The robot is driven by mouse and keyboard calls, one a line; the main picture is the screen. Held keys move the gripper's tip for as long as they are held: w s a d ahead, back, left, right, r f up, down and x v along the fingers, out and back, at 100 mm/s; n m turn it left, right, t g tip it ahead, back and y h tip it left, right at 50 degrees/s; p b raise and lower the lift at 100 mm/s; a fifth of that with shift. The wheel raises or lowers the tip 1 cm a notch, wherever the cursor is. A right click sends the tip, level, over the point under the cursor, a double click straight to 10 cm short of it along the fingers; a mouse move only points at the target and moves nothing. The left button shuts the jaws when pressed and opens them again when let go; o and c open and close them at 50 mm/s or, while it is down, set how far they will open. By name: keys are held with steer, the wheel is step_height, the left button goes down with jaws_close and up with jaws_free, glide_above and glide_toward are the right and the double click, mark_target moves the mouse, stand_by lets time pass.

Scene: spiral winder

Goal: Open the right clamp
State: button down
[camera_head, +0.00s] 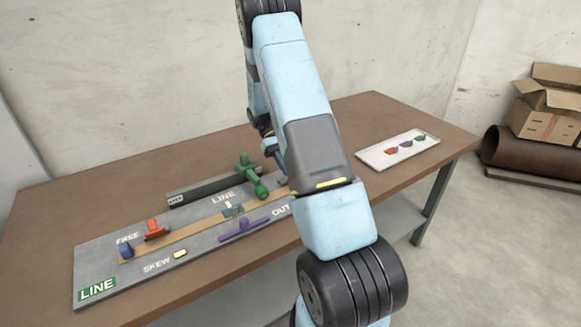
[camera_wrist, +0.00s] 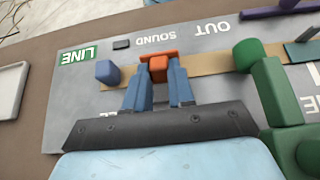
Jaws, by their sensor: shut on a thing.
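In the wrist view the right clamp (camera_wrist: 158,60), an orange piece, stands at one end of the tan strip (camera_wrist: 207,65) on the grey board. My gripper (camera_wrist: 159,85) has its two blue fingers on either side of the orange clamp and is shut on it. A blue block (camera_wrist: 107,72) sits beside it at the strip's end. In the head view my arm hides the right clamp and most of my gripper. The left orange clamp (camera_head: 156,230) shows there, near the word FREE. I cannot tell how far the right clamp is turned.
A large green handle (camera_head: 247,178) stands at the board's back, close to my gripper at right in the wrist view (camera_wrist: 268,90). A purple bar (camera_head: 244,229) lies at the board's front. A white tray (camera_head: 366,157) with small coloured pieces lies on the brown table's right.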

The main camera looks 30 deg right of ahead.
steer(key=shift+w+f+g, duration=0.1)
steer(key=shift+w+g, duration=0.2)
steer(key=shift+g, duration=0.1)
steer(key=c, duration=1)
jaws_free()
steer(key=shift+o, duration=0.2)
steer(key=v, duration=1.3)
steer(key=shift+w, duration=0.45)
